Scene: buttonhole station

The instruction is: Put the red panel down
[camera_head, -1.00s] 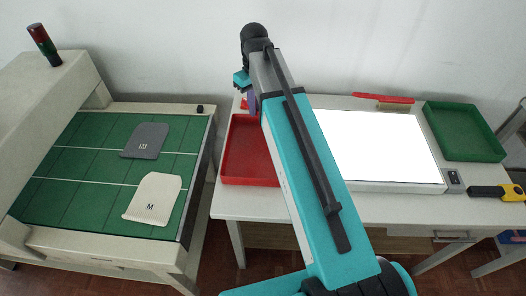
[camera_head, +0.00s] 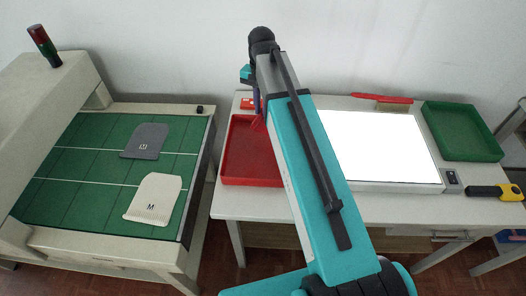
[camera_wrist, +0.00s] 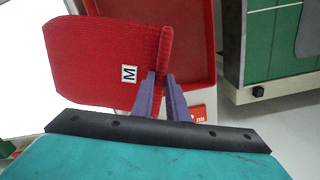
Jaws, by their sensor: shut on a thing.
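The red panel (camera_wrist: 105,62) is a knitted piece with a white "M" label and fills the upper left of the wrist view. My gripper (camera_wrist: 160,76) has its purple fingers shut on the panel's right edge. In the head view, the gripper (camera_head: 257,106) is largely hidden behind my arm. A sliver of the red panel (camera_head: 258,125) shows there over the red tray (camera_head: 232,165). The panel is held up beside and partly over the tray; its exact height I cannot tell.
A lit white light box (camera_head: 375,147) lies right of the tray, with a green tray (camera_head: 462,130) beyond. A yellow-black tool (camera_head: 495,192) lies at the right. At the left, a green bed holds a grey panel (camera_head: 146,140) and a cream panel (camera_head: 154,200).

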